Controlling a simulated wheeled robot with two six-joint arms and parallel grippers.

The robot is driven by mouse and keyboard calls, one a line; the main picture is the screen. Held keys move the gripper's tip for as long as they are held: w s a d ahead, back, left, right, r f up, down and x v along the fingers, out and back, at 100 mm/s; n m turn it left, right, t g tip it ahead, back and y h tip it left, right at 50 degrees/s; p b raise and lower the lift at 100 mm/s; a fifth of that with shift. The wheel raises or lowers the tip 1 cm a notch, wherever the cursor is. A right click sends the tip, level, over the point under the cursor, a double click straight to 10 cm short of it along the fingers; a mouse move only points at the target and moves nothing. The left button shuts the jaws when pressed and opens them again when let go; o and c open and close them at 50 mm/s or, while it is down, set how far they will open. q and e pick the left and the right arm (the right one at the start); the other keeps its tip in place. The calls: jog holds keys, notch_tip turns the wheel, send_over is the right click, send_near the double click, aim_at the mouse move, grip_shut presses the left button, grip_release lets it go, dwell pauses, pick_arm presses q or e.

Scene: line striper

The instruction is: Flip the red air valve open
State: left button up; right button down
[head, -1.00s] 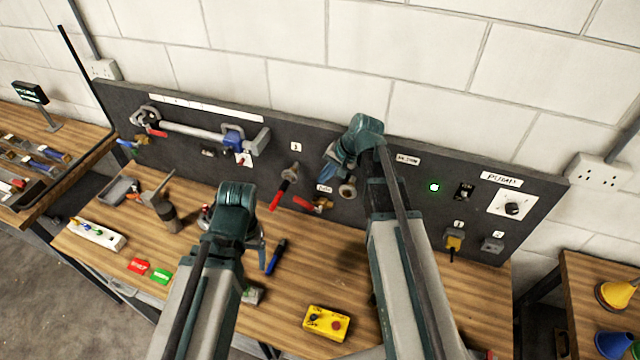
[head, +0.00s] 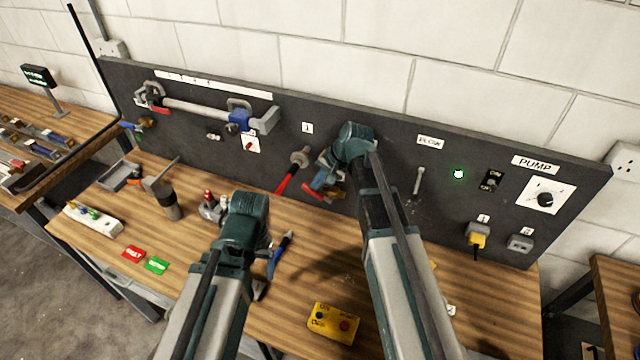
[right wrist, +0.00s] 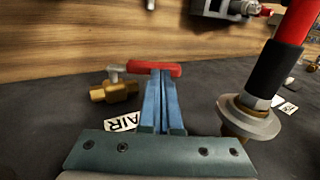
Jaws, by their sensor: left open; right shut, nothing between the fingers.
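The air valve shows in the right wrist view as a brass body (right wrist: 115,92) with a red lever (right wrist: 140,68), beside a partly covered AIR label (right wrist: 122,122). In the head view the red lever (head: 311,194) shows low on the dark board, partly hidden by my right gripper (head: 320,184). That gripper is shut and empty. In the right wrist view its blue fingertips (right wrist: 160,74) are at the lever, overlapping its middle; I cannot tell whether they touch. My left gripper (head: 268,266) is open and low over the bench, away from the valve.
A larger red-handled fitting (head: 290,174) sticks out of the board (head: 370,135) just left of the valve; it also shows close by in the right wrist view (right wrist: 297,25). A yellow button box (head: 333,323) stands on the bench.

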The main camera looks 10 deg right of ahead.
dwell(0.3)
jog(key=shift+w+a+f+b, duration=0.45)
jog(key=shift+a+f+b, duration=0.2)
jog(key=shift+f+b, duration=0.1)
jog(key=shift+a, duration=0.1)
jog(key=shift+r, duration=0.2)
